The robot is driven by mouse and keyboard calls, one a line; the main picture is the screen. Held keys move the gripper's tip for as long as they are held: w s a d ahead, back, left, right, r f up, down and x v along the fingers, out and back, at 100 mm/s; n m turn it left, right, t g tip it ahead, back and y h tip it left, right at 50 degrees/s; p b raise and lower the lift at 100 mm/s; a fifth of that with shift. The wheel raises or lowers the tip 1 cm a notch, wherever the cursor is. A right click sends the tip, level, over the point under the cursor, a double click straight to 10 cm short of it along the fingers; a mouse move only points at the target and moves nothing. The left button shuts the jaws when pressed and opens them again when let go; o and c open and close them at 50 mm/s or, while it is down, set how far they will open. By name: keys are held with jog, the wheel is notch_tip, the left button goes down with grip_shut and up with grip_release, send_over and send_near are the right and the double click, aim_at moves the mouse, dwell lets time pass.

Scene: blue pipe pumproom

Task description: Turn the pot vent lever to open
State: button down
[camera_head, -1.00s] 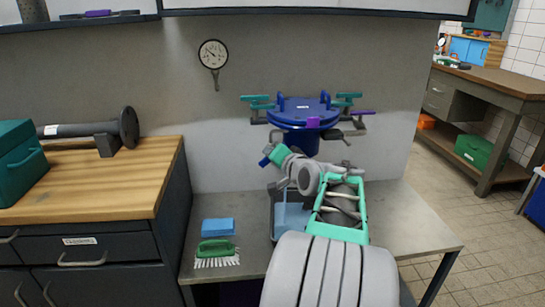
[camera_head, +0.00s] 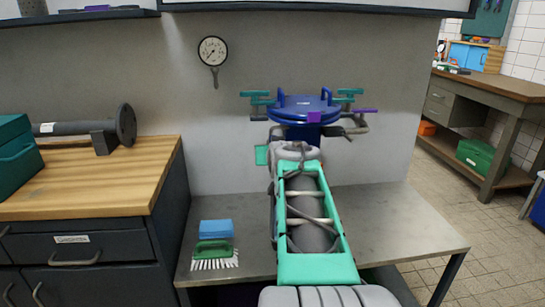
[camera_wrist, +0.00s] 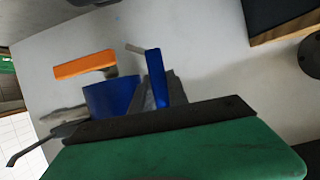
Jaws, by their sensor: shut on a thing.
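The blue pot (camera_head: 303,128) stands at the back of the grey bench, with teal clamps and purple parts around its lid (camera_head: 303,108). It also shows as a blue body (camera_wrist: 108,98) in the wrist view. My gripper (camera_head: 261,155) is at the pot's lower front, mostly hidden by my arm in the head view. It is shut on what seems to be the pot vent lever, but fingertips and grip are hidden. The wrist view shows an upright blue bar and an orange bar; I cannot tell what they are. The lever's angle is unclear.
A blue sponge (camera_head: 216,228) and green brush (camera_head: 214,254) lie on the bench (camera_head: 405,225) left of my arm. The wooden worktop (camera_head: 100,180) is at left. The right part of the bench is clear.

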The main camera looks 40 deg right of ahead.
jog(key=shift+r, duration=0.1)
dwell(0.4)
jog(key=c, duration=1.3)
grip_release()
jog(key=shift+w, duration=0.1)
jog(key=p+v, duration=0.1)
jog(key=v, duration=0.6)
jog(key=shift+s+a, duration=0.25)
jog(key=shift+a, duration=0.05)
